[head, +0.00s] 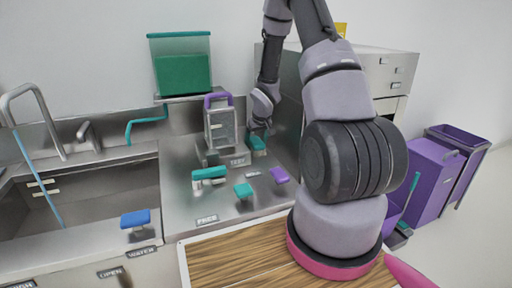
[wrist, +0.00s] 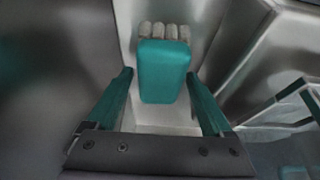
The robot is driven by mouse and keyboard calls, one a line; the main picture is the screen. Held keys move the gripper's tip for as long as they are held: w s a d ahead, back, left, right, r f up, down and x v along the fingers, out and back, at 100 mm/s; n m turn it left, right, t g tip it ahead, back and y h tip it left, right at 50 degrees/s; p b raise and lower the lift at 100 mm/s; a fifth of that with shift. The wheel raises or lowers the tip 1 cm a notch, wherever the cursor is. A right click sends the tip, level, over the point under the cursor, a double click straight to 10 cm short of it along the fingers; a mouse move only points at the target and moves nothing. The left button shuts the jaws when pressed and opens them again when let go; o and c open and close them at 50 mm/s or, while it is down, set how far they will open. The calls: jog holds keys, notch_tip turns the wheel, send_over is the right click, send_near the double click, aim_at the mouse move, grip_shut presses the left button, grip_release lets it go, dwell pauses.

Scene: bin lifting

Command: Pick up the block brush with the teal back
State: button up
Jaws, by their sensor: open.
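The block brush with the teal back (wrist: 164,72) shows in the wrist view, with pale bristle tufts at its far end. My gripper (wrist: 160,78) is open, with one teal finger on each side of the brush. Gaps show between the fingers and the brush, so it is not gripped. In the head view my gripper (head: 260,130) is low at the back of the steel counter, beside the labelled grey bin. A teal patch (head: 257,143) shows just under it there; I cannot tell how much of it is brush and how much is finger.
Other teal-topped pieces (head: 209,173) (head: 243,190) and a purple one (head: 280,175) stand on the counter in front. A caddy with a purple handle (head: 218,98) stands left of my gripper. A blue-topped piece (head: 135,218) is by the sink (head: 80,200).

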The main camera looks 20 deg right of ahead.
aim_at(256, 140)
jog(key=shift+f, duration=0.25)
dwell(0.3)
jog(key=c, duration=1.2)
notch_tip(256, 140, up, 10)
jog(key=shift+r, duration=0.25)
